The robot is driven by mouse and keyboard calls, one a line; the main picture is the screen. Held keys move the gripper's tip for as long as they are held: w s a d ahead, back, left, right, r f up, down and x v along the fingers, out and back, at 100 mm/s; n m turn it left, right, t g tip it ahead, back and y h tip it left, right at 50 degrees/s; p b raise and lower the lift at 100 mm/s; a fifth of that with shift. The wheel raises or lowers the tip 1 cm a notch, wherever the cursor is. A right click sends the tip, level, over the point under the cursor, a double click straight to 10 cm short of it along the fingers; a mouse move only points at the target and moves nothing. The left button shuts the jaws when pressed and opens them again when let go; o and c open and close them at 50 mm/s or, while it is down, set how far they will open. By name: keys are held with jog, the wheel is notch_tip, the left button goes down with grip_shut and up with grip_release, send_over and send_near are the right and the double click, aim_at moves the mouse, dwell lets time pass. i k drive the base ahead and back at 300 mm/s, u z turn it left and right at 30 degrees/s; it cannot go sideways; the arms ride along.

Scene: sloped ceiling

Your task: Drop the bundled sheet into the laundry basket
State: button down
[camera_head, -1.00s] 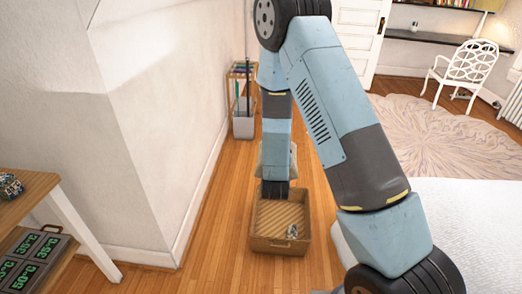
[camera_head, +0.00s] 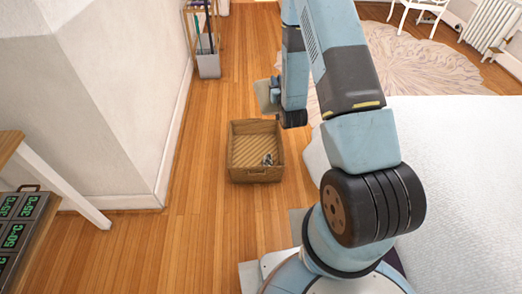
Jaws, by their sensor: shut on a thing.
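The laundry basket (camera_head: 256,174) is a brown, open box on the wooden floor, left of the bed. A small grey and white thing (camera_head: 267,160) lies inside it at the right. My gripper (camera_head: 272,90) is beyond the basket, at the end of my blue arm, and partly hidden by the arm. It is shut on a pale grey-beige thing that looks like the bundled sheet (camera_head: 263,97). The sheet shows just above the basket's far rim in the picture; its height over the floor is hard to tell. The fingertips are not clear.
A white bed (camera_head: 455,170) fills the right side. A white wall corner (camera_head: 120,110) stands at the left, with a wooden table (camera_head: 10,145) and grey boxes with green displays (camera_head: 18,230). A stand with a grey bin (camera_head: 208,66) is behind. Bare floor surrounds the basket.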

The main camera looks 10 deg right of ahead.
aim_at(253, 157)
jog(key=k, duration=0.45)
jog(key=z, duration=0.15)
jog(key=i, duration=0.85)
jog(key=z, duration=0.55)
jog(key=i, duration=0.6)
jog(key=z, duration=0.05)
